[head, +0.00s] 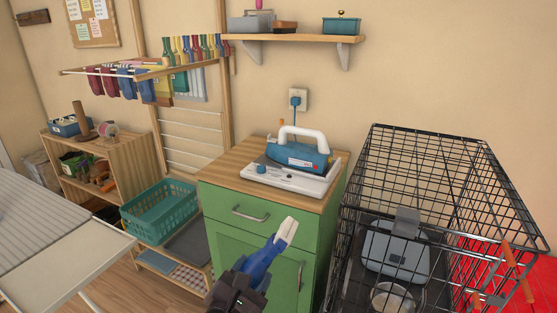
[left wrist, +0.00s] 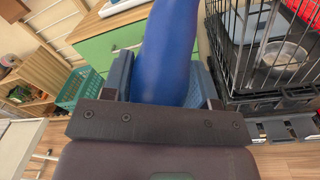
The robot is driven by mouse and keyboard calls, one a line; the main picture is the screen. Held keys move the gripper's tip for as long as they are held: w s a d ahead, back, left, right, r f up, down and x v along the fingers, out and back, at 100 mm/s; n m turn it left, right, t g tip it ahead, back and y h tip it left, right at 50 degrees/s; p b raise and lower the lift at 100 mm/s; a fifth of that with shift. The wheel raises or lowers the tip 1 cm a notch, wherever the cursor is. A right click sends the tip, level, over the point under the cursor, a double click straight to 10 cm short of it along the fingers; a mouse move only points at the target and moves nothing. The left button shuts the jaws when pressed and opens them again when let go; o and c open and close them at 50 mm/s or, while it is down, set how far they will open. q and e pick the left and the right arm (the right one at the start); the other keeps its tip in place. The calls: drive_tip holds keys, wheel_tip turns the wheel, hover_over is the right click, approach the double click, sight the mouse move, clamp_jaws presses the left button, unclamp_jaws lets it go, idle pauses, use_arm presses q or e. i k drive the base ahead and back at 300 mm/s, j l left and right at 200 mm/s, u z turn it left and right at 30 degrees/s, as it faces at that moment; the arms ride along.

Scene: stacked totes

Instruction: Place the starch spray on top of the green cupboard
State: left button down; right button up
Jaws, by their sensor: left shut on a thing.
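The starch spray (head: 262,259) is a blue bottle with a white top. My left gripper (head: 242,284) is shut on its lower part and holds it tilted in front of the green cupboard. In the left wrist view the blue bottle (left wrist: 168,50) stands between the fingers of my left gripper (left wrist: 165,85). The green cupboard (head: 230,234) has a wooden top, a drawer and a door with metal handles. It also shows behind the bottle in the left wrist view (left wrist: 97,50). My right gripper is not in view.
A blue iron (head: 300,155) on a white base (head: 287,178) takes up much of the cupboard top; bare wood shows at its left and front. A black wire cage (head: 430,150) stands close at right. A teal basket (head: 160,210) and an ironing board (head: 50,225) are at left.

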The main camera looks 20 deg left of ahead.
sight(220, 168)
drive_tip(key=i+j+z, duration=0.15)
drive_tip(key=j, duration=0.55)
drive_tip(key=i+j+z, duration=0.2)
drive_tip(key=j, duration=0.45)
drive_tip(key=j+z, duration=0.15)
drive_tip(key=j, duration=0.55)
drive_tip(key=k, duration=0.05)
